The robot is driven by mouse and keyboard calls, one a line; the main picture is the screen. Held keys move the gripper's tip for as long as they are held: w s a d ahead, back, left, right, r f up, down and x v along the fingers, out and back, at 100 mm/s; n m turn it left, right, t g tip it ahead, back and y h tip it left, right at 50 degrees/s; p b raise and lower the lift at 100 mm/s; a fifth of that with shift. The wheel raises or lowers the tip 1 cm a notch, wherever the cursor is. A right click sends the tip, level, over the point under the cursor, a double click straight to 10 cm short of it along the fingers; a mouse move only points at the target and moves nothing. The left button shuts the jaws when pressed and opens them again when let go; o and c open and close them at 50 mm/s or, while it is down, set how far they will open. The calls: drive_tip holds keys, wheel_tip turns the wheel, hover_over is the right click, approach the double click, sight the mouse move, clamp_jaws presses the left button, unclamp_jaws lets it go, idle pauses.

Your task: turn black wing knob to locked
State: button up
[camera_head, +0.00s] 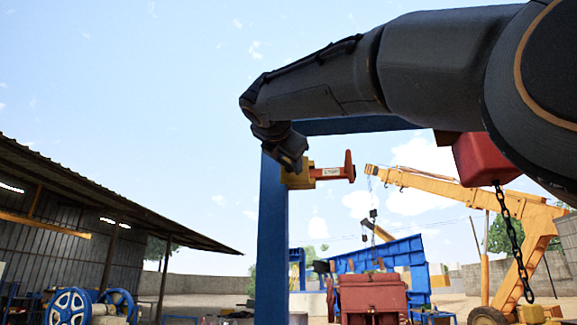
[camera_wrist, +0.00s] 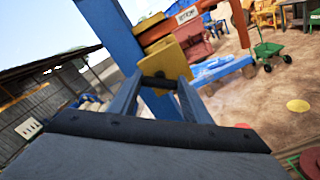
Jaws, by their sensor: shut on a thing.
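In the wrist view the yellow housing (camera_wrist: 168,60) is straight ahead of my gripper (camera_wrist: 158,82). My gripper (camera_head: 296,165) is at the housing in the head view, reaching down from the upper left. Its two fingers close in on a small dark piece at the housing's near face, which I take to be the black wing knob (camera_wrist: 159,78). The fingers hide most of it, and its turn angle cannot be told.
The blue post (camera_head: 272,225) stands beside the housing, with a blue crossbeam above. A red block (camera_head: 487,158) with a hanging chain (camera_head: 514,240) is at right. A yellow crane (camera_head: 450,190), red machine (camera_head: 372,295) and open-sided shed (camera_head: 90,200) stand farther back.

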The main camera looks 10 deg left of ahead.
drive_tip(key=m+b, duration=0.2)
drive_tip(key=m, duration=0.8)
drive_tip(key=shift+d+f+b, duration=0.1)
drive_tip(key=shift+f+b, duration=0.05)
drive_tip(key=shift+b, duration=0.25)
drive_tip(key=shift+m, duration=0.3)
drive_tip(key=o, duration=1)
drive_tip(key=shift+o, duration=0.2)
drive_tip(key=s+b, duration=0.3)
drive_tip(key=s, duration=0.4)
drive_tip(key=shift+s+d, duration=0.15)
drive_tip(key=shift+s, duration=0.25)
